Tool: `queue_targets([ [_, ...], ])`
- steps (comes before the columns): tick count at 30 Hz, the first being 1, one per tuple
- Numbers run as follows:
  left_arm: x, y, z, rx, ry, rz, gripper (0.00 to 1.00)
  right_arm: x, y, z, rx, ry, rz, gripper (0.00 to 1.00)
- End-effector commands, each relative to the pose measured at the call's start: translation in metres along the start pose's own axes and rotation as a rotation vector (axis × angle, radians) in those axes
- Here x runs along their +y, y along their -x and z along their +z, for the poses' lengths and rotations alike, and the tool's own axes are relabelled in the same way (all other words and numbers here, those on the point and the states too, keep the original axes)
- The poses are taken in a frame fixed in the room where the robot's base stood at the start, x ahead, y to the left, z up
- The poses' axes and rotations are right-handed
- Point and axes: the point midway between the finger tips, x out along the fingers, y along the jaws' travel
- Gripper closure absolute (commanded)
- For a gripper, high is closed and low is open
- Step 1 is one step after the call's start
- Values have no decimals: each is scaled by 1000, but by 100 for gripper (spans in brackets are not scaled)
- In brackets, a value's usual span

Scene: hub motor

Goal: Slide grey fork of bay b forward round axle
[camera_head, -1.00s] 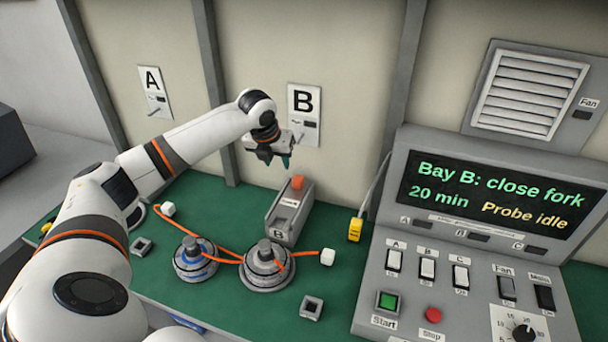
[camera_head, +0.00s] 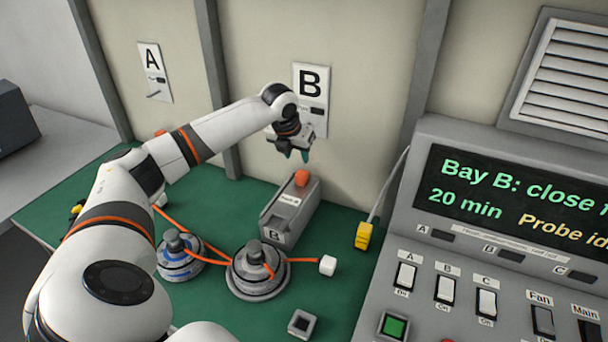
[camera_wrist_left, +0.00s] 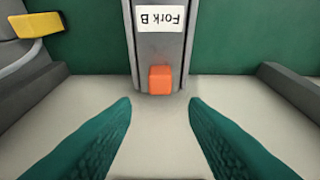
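The grey fork unit of bay B (camera_head: 290,212) stands on the green bench behind the right-hand hub motor (camera_head: 258,272). An orange knob (camera_head: 302,178) sticks up at its far end. The motor's dark axle stub (camera_head: 254,251) stands upright in front of the unit. My left gripper (camera_head: 293,156) hangs above and just behind the knob. In the left wrist view its green fingers (camera_wrist_left: 160,103) are spread, with the orange knob (camera_wrist_left: 160,80) ahead between them, touching neither. The "Fork B" label (camera_wrist_left: 160,18) lies beyond the knob. My right gripper is not in view.
A second hub motor (camera_head: 178,257) stands to the left, with orange cables to white plugs (camera_head: 327,265). A yellow connector (camera_head: 363,236) is right of the fork unit. The control panel (camera_head: 440,215) fills the right, reading "Bay B: close fork". The wall is close behind the gripper.

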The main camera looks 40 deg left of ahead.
Motion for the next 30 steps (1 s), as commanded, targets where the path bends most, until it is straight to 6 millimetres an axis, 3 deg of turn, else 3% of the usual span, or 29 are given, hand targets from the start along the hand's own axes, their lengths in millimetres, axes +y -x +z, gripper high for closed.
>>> queue_targets([
  [9,1,-64,1,-5,1,1,60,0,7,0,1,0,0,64],
  [15,1,-93,1,-3,1,1,60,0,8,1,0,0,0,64],
  [28,0,-105,1,-2,-2,-1,60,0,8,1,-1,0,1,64],
  [30,0,-105,1,-2,-2,-1,68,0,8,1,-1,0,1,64],
])
